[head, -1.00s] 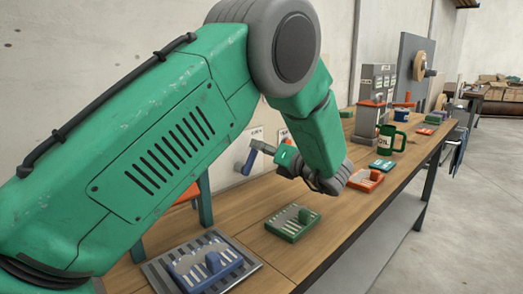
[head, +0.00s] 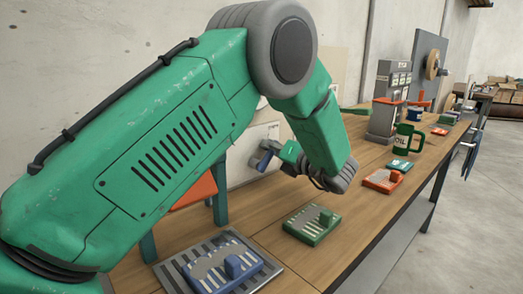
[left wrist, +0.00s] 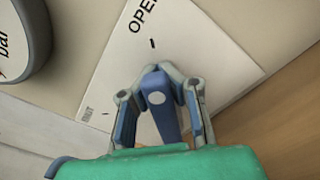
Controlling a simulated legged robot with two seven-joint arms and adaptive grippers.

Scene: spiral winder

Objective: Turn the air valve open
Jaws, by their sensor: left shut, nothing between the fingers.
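The valve's blue lever (left wrist: 165,115) with a pale round hub shows in the left wrist view, in front of a white plate (left wrist: 185,45) marked OPEN. In the head view a blue part (head: 263,158) sits at the white plate (head: 240,163) near the wall. My left gripper (left wrist: 160,74) is shut at the lever; its finger links flank the lever on both sides. Whether they touch it is unclear. In the head view my left gripper (head: 276,150) is partly hidden by its own arm. My right gripper is not in view.
The wooden bench (head: 275,235) carries a blue tray (head: 205,280), a green tray (head: 300,232) and an orange tray (head: 372,185). Beyond are a green OIL mug (head: 405,145) and a grey stand (head: 385,100).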

